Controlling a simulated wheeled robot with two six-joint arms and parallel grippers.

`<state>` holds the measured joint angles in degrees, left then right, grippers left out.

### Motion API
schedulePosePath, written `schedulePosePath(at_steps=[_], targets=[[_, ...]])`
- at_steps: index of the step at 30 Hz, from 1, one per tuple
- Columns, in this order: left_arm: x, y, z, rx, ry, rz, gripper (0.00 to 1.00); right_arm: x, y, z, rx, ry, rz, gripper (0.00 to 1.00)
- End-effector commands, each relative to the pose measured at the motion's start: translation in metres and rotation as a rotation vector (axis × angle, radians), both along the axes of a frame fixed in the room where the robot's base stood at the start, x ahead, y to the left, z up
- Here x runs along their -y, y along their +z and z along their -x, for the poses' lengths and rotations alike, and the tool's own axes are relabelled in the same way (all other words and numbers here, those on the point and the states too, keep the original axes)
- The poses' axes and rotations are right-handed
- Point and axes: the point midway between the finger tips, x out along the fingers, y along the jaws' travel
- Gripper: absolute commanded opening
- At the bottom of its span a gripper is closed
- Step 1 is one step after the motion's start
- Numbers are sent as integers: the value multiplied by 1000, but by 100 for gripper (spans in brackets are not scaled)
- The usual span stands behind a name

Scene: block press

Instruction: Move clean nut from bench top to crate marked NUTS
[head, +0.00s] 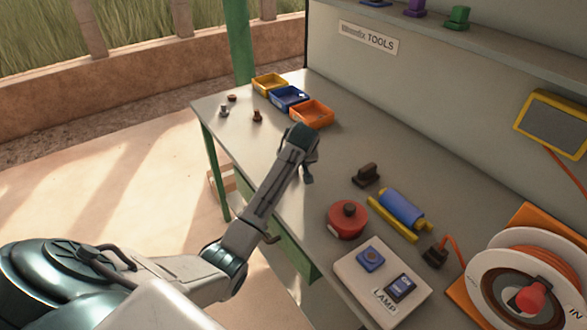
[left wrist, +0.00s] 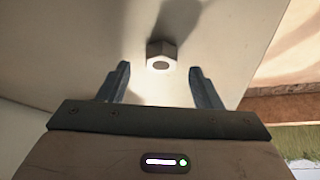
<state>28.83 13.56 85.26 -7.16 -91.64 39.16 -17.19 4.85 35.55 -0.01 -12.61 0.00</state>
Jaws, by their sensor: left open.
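A grey hex nut (left wrist: 161,56) with a round hole lies on the pale bench top in the left wrist view. It sits just ahead of my left gripper (left wrist: 160,82), centred between the two fingertips. The gripper is open and empty, with space either side of the nut. In the head view my left gripper (head: 308,173) is over the middle of the bench (head: 345,145); I cannot pick out this nut there. A yellow crate (head: 258,89), a blue crate (head: 280,104) and an orange crate (head: 300,116) stand at the far end. Their markings are not readable.
Several small silver and rusty parts (head: 257,116) stand left of the crates. Right of my arm are a red round pot (head: 347,222), a blue cylinder (head: 400,208), a lamp switch panel (head: 358,278) and a cable reel (head: 560,275). The wall shelf borders the back.

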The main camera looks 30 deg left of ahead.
Motion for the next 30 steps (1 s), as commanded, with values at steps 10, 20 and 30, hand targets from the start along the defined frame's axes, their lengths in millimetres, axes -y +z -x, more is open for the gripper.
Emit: schedulePosePath(at_steps=[10,20,30], targets=[[-9,-21,-8,1,0,1,59,2,7,0,0,1,2,36],[-9,-21,-8,1,0,1,13,-13,6,0,0,-5,-14,36],[-9,-19,-8,1,-1,0,4,-6,5,0,0,-2,-7,36]])
